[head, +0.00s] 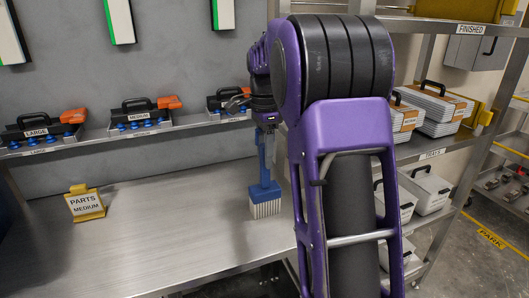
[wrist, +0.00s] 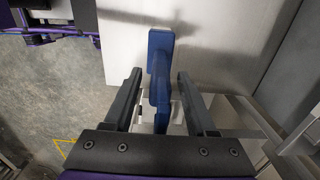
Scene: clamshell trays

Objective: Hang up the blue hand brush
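The blue hand brush (head: 264,192) is upright in the head view, handle up and pale bristles down, over the right part of the steel bench (head: 160,225). I cannot tell for certain whether the bristles touch the bench. My gripper (head: 267,128) points down at the top of the handle. In the wrist view the brush (wrist: 160,88) lies between the two dark fingers of my gripper (wrist: 159,76). A gap shows on each side of the handle, so the fingers are open around it. No hook or peg for the brush can be made out.
A wall ledge (head: 90,139) holds black-handled trays labelled LARGE and MEDIUM. A yellow PARTS MEDIUM sign (head: 86,203) stands on the bench at left. A shelf rack (head: 430,152) with white cases is at right. The middle of the bench is clear.

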